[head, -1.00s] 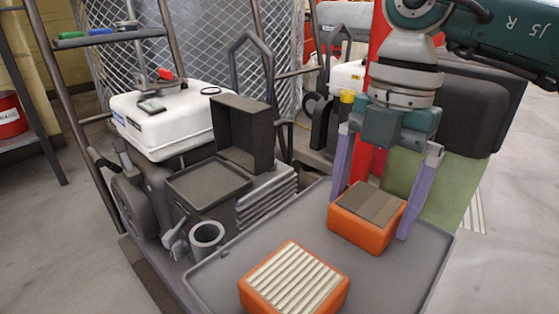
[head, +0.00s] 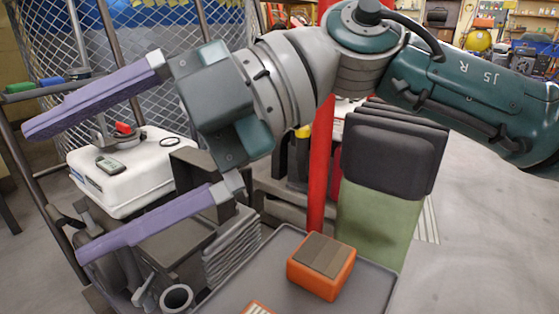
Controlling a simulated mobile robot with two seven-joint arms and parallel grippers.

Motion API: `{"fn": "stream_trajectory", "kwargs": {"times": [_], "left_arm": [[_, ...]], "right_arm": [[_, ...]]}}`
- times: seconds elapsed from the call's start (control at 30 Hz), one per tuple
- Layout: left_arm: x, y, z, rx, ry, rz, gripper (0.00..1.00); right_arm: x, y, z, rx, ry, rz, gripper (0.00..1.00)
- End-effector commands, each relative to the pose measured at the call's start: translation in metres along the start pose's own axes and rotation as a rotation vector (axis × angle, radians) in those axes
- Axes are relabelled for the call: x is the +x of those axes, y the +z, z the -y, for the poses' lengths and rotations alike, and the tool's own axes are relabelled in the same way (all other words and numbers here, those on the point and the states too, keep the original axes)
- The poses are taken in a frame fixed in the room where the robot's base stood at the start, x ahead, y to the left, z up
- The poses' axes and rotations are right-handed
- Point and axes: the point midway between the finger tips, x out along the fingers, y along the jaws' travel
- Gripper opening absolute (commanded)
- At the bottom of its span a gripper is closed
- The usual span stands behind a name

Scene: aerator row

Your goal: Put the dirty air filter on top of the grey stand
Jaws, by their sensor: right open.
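An orange-framed air filter with a dirty brown-grey top (head: 321,266) rests on the grey tray (head: 378,288). A second orange filter with pale pleats (head: 257,308) shows only in part at the bottom edge. My right gripper (head: 52,190) is open, its two purple fingers pointing left across the machine and the white tank, with nothing between them. It is well left of the dirty filter and apart from it. I cannot tell for sure which thing is the grey stand. My left gripper is not in view.
Under the fingers are a white tank (head: 120,180), a finned engine block (head: 232,245) and a round pipe opening (head: 177,297). A red post (head: 321,175) and a dark padded seat (head: 395,155) stand behind the tray. Open floor lies at the right.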

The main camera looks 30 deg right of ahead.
Motion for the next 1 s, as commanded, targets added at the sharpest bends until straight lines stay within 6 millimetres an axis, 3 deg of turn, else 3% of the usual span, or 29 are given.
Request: {"fn": "stream_trajectory", "kwargs": {"times": [0.03, 0.13, 0.2, 0.3, 0.37, 0.47, 0.5, 0.6, 0.7, 0.83, 1.0], "left_arm": [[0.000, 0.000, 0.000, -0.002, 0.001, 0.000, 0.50], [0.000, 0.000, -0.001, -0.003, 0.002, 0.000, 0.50], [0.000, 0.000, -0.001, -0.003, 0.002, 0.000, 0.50], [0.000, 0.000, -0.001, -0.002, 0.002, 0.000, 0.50], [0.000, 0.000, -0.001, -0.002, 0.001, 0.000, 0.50], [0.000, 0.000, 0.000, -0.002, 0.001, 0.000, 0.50], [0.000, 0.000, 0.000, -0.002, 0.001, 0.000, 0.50], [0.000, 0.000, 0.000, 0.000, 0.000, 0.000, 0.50], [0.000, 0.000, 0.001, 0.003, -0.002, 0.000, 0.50], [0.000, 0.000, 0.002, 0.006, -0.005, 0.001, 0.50], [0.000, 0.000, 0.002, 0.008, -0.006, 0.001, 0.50]], "right_arm": [[0.005, -0.022, -0.025, 0.014, 0.196, -0.071, 1.00], [-0.016, -0.037, -0.077, 0.095, 0.597, -0.099, 1.00], [-0.045, -0.025, -0.099, 0.205, 0.849, -0.038, 1.00], [-0.091, 0.016, -0.096, 0.428, 1.127, 0.150, 1.00], [-0.114, 0.046, -0.072, 0.593, 1.228, 0.307, 1.00], [-0.138, 0.088, 0.000, 0.899, 1.264, 0.613, 1.00], [-0.142, 0.097, 0.036, 1.024, 1.229, 0.736, 1.00], [-0.141, 0.095, 0.129, 1.306, 1.041, 0.997, 1.00], [-0.135, 0.071, 0.197, 1.499, 0.811, 1.152, 1.00], [-0.129, 0.037, 0.248, 1.637, 0.570, 1.242, 1.00], [-0.126, 0.018, 0.268, 1.690, 0.447, 1.270, 1.00]]}}
